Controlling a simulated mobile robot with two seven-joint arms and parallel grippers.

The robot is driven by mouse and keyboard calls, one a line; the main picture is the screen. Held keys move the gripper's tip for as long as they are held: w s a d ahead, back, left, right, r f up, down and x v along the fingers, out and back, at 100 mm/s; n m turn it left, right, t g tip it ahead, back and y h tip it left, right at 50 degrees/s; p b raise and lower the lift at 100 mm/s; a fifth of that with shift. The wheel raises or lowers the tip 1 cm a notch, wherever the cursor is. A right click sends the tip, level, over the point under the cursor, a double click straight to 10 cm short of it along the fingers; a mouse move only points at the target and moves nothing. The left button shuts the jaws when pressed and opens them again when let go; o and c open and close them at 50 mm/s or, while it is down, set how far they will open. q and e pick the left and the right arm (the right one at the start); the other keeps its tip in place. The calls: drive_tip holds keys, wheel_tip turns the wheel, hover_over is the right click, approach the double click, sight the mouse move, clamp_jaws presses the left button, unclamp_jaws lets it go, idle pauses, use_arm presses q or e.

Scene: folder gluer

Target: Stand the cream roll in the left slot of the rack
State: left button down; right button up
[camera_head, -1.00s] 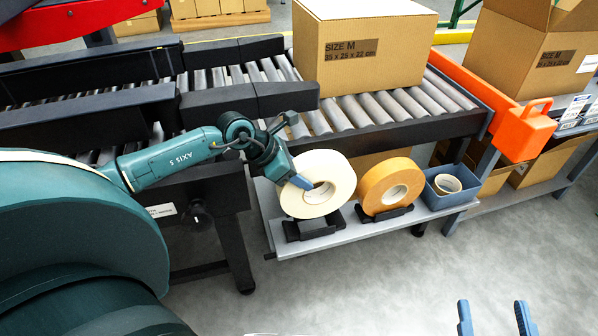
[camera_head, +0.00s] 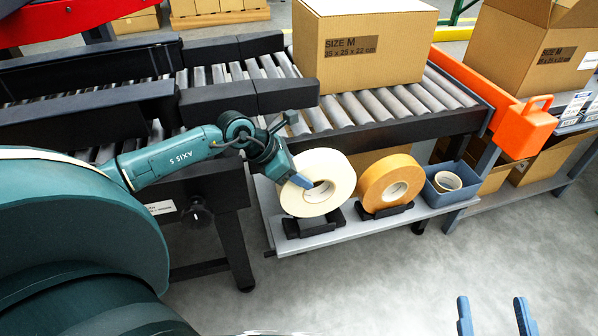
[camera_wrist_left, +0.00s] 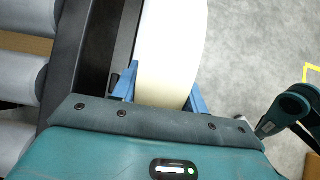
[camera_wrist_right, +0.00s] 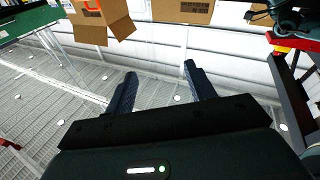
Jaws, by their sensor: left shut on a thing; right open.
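The cream roll (camera_head: 327,168) stands upright on edge at the left black slot (camera_head: 312,222) of the rack on the grey shelf. Its lower edge is at the slot, but I cannot tell whether it rests on the bottom. My left gripper (camera_head: 302,182) is shut on the cream roll's left side; the left wrist view shows the cream roll (camera_wrist_left: 170,50) between both blue fingers (camera_wrist_left: 162,92). My right gripper (camera_head: 493,318) is open and empty at the bottom right, far from the rack; its fingers (camera_wrist_right: 158,90) are apart in the right wrist view.
An orange-brown roll (camera_head: 376,188) stands in the right slot. A blue bin (camera_head: 452,198) holding a small roll is beside it. A roller conveyor (camera_head: 400,105) with a large carton (camera_head: 365,50) runs behind. An orange part (camera_head: 522,130) stands at right. The front floor is clear.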

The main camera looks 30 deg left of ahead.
use_arm(q)
drive_tip(key=shift+w, duration=0.1)
drive_tip(key=shift+f+b, duration=1.25)
drive_tip(key=shift+f, duration=0.65)
drive_tip(key=shift+f+b, duration=0.1)
drive_tip(key=shift+b, duration=0.2)
drive_tip(key=shift+f+b, duration=0.9)
drive_tip(key=shift+f, duration=0.35)
